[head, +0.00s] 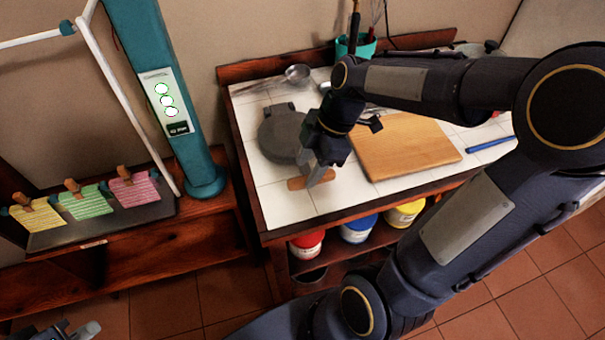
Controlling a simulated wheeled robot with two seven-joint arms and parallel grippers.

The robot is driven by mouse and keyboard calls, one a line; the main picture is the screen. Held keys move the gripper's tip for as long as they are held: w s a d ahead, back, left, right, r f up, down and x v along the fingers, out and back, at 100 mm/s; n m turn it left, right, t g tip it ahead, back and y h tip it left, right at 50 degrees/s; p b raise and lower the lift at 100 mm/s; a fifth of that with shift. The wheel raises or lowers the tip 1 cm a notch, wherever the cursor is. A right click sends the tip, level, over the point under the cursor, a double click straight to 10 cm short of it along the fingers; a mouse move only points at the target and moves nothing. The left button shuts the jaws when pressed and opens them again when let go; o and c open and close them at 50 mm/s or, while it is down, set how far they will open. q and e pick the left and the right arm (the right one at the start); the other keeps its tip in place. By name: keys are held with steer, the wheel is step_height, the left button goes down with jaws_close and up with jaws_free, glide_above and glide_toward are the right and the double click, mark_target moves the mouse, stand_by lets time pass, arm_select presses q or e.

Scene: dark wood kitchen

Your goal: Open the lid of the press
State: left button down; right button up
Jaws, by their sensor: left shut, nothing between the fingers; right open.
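The press (280,133) is a round dark grey plate lying on the white tiled counter, with a hinge-like part at its back edge. Its lid appears flat and down. A short wooden handle (297,183) shows at its front, partly covered by my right gripper. My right gripper (317,172) is open over the handle's right part, at the press's front right; I cannot tell whether it touches. It also hides the press's right edge. My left gripper (92,328) is shut and empty, low at the bottom left corner, away from the counter.
A wooden cutting board (405,147) lies right of the press. A metal ladle (297,75) and a teal utensil pot (355,46) are at the back. A teal column (165,90) stands left of the counter. Colored cans (358,229) sit on the shelf below.

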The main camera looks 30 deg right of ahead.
mark_target(301, 179)
steer(key=shift+x, duration=1.7)
steer(key=shift+c, duration=0.3)
jaws_close()
